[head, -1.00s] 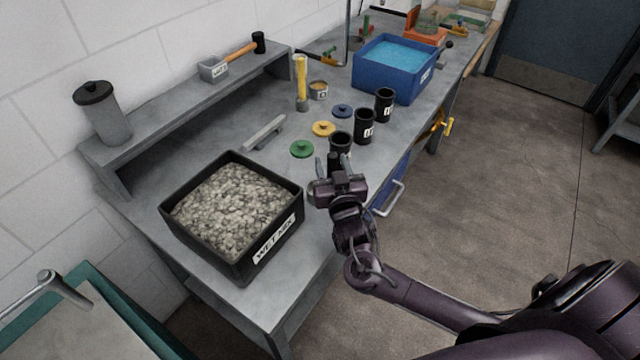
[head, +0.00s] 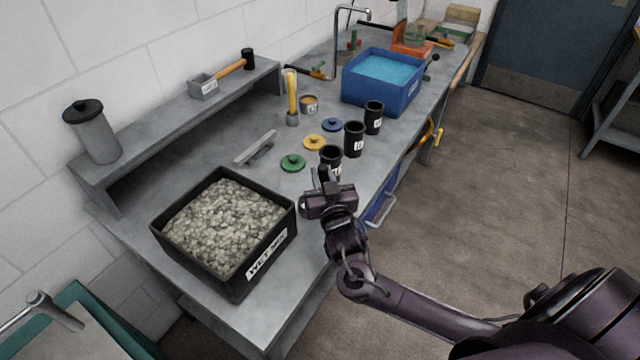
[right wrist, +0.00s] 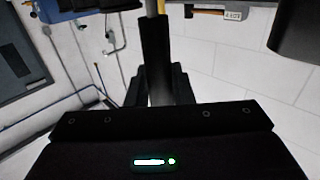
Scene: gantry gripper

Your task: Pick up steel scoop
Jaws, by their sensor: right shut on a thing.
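My right gripper (head: 323,182) is in front of the nearest black cup, over the right edge of the bench near the black tub. In the right wrist view its fingers (right wrist: 157,88) are closed on an upright black handle (right wrist: 155,58) with a thin pale metal shaft (right wrist: 155,8) at its top. I take this to be the steel scoop. Its bowl is not clearly visible in either view, and the gripper hides most of it in the head view. My left gripper is not in view.
A black tub of wet mix (head: 238,284) stands at the near end. Black cups (head: 354,140) line the right edge beside green, yellow and blue lids (head: 293,163). A blue water bin (head: 368,97) is farther back. A grey bar (head: 257,149) lies mid-bench; a hammer (head: 232,66) rests on the shelf.

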